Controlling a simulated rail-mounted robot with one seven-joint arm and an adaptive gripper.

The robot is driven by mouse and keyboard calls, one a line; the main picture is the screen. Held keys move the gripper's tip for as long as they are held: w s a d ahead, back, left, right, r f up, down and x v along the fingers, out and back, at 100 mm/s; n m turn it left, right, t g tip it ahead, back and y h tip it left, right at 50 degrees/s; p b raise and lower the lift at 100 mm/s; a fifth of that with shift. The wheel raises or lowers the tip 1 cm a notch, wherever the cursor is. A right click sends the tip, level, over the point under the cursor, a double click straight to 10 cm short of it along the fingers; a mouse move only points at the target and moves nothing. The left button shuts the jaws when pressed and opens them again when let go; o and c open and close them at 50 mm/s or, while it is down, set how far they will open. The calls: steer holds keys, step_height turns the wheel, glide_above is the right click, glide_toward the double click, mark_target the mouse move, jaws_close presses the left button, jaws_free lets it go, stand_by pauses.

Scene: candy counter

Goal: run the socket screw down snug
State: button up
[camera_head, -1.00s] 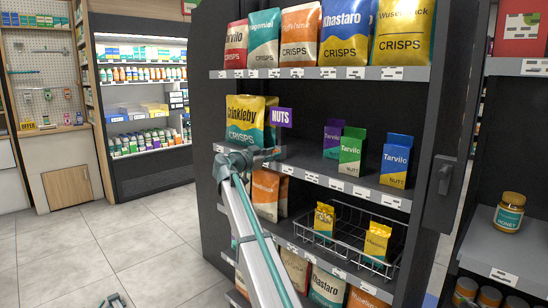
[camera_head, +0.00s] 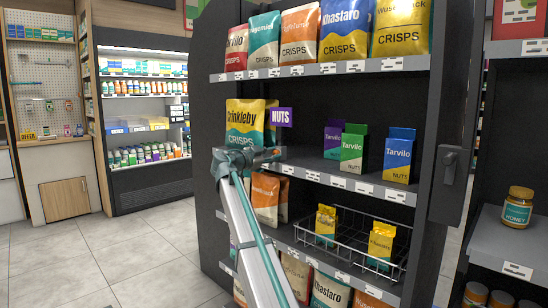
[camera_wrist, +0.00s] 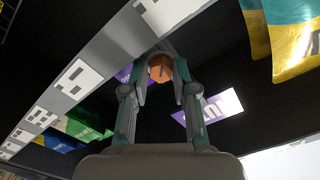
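An orange-brown, roundish piece (camera_wrist: 160,68), which looks like the socket screw's head, shows between my fingertips in the wrist view. One finger of my gripper (camera_wrist: 161,75) stands on each side, close to it; whether both touch is unclear. A small dark mark shows near its middle. The screw is too small or hidden there. A purple panel with white lettering (camera_wrist: 217,106) shows right of my fingers in the wrist view.
The shelf edge (camera_head: 330,180) carries white price tags. Crisps bags (camera_head: 246,120) stand close behind my gripper. Nut packs (camera_head: 397,155) stand on the same shelf to the right. A wire basket (camera_head: 350,240) is below. Open floor (camera_head: 130,255) lies left.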

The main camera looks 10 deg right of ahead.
steer(key=shift+a, duration=0.1)
stand_by(0.3)
steer(key=shift+b+v, duration=0.75)
steer(key=shift+v, duration=1.65)
steer(key=shift+r+p, duration=0.2)
steer(key=shift+p, duration=0.2)
